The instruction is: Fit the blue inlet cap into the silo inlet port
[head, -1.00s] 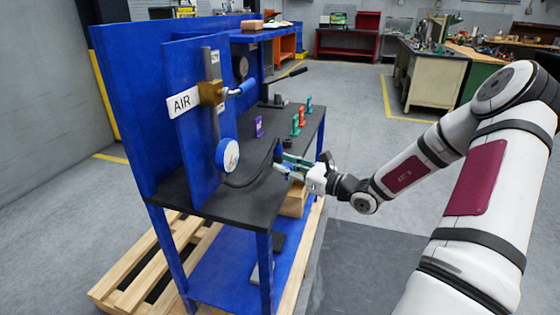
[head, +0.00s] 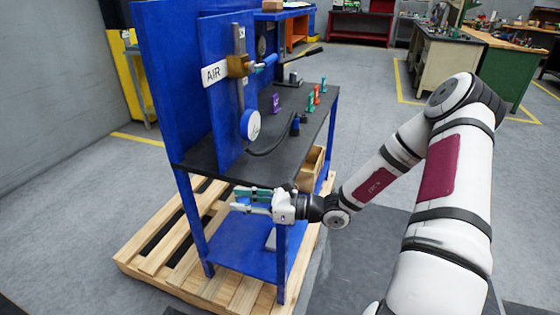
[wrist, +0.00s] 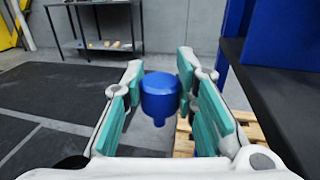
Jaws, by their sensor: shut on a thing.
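The blue inlet cap (wrist: 159,97) sits between the teal finger pads of my gripper (wrist: 160,75) in the wrist view, its narrow stem pointing down. The gripper is shut on it. In the head view my gripper (head: 252,199) is at the near end of the blue bench, about level with or just below the dark bench top (head: 215,160). The cap is too small and covered to make out there. I cannot pick out the silo inlet port for certain in either view.
A blue panel with an AIR sign (head: 214,73), brass valve and round gauge (head: 250,125) stands on the bench. A black hose (head: 270,150) and small coloured parts lie behind. A wooden pallet (head: 145,255) is below. Open floor shows in the wrist view.

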